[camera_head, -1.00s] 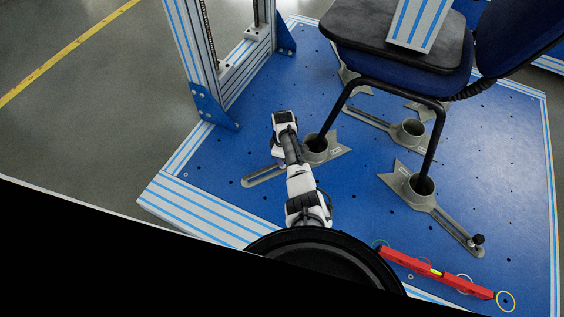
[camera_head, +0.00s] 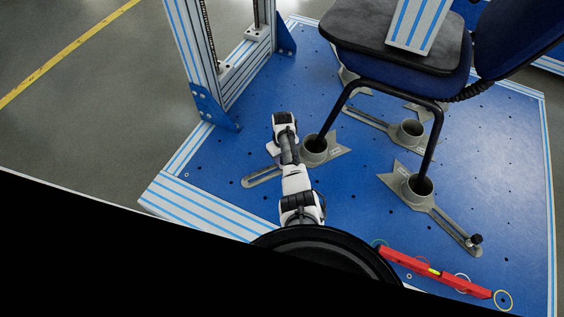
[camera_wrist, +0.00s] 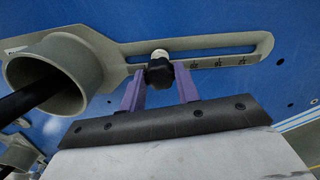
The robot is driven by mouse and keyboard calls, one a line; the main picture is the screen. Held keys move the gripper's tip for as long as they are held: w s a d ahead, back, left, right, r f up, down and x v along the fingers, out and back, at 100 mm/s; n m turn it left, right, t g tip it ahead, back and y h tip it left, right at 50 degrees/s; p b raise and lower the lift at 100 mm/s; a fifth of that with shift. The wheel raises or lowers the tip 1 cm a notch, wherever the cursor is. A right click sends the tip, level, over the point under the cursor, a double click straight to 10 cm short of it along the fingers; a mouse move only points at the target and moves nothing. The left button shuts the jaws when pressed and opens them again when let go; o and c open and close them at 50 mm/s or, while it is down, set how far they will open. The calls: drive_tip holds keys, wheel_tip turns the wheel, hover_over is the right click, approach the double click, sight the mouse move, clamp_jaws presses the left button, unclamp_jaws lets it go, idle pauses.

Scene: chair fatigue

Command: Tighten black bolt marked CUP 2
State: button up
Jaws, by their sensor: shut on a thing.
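In the wrist view, a black bolt (camera_wrist: 159,73) with a pale top stands at the slot of a grey cup bracket (camera_wrist: 105,50). My gripper (camera_wrist: 160,80) has its two purple fingers around the bolt's head, shut on it. The bracket's round cup, at the left, holds a black chair leg (camera_wrist: 28,98). In the head view, this bracket (camera_head: 262,177) lies on the blue plate beside my arm, which hides the bolt and my gripper. No CUP 2 marking is readable.
Other cup brackets (camera_head: 400,180) hold the legs of a blue chair (camera_head: 400,50). Another black bolt (camera_head: 476,239) sits on the right one. A red level (camera_head: 435,272) lies on the blue plate (camera_head: 500,150). A profile column (camera_head: 190,60) stands at the left.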

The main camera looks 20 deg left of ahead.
drive_tip(key=m, duration=0.4)
idle(0.3)
drive_tip(key=m, duration=0.4)
drive_tip(key=shift+p, duration=0.35)
drive_tip(key=o, duration=1)
drive_tip(key=n, duration=0.4)
